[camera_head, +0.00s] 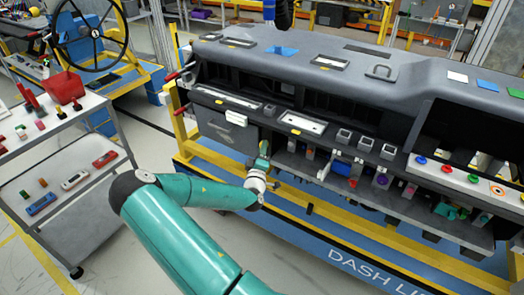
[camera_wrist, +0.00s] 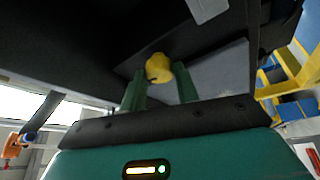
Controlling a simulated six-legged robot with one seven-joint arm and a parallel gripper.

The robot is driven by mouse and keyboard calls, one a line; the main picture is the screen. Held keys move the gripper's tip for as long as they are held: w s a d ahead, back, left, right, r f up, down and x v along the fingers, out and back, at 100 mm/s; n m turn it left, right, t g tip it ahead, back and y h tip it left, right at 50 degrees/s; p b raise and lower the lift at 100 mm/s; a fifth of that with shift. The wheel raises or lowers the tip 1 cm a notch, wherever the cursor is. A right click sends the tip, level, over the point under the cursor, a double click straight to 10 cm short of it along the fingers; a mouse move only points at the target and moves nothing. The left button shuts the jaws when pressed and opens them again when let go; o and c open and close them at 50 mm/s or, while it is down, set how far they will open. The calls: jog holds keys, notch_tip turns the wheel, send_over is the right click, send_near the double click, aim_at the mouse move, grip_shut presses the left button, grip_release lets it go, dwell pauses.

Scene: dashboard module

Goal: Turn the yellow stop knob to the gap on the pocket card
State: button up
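The yellow stop knob (camera_wrist: 158,68) shows in the wrist view, under the dark dashboard overhang. The two green fingers of my gripper (camera_wrist: 159,82) stand apart, one on each side of the knob near their tips. I cannot tell whether they press on it. In the head view my gripper (camera_head: 264,152) is at the lower front of the dashboard, and the knob cannot be made out there. A pale card (camera_head: 236,118) is on the dashboard's left front face. A pale plate (camera_wrist: 208,8) shows at the wrist view's top. Neither shows a readable mark or gap.
The grey dashboard (camera_head: 330,65) rests on a yellow and blue stand. Its lower ledge right of my gripper carries several small blocks and knobs. Coloured buttons (camera_head: 420,160) are at the right. A grey cart (camera_head: 75,155) with small parts stands at the left. The floor between is clear.

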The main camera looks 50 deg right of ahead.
jog(key=o, duration=0.4)
jog(key=v, duration=1.3)
jog(key=shift+s+a, duration=0.15)
jog(key=shift+a, duration=0.25)
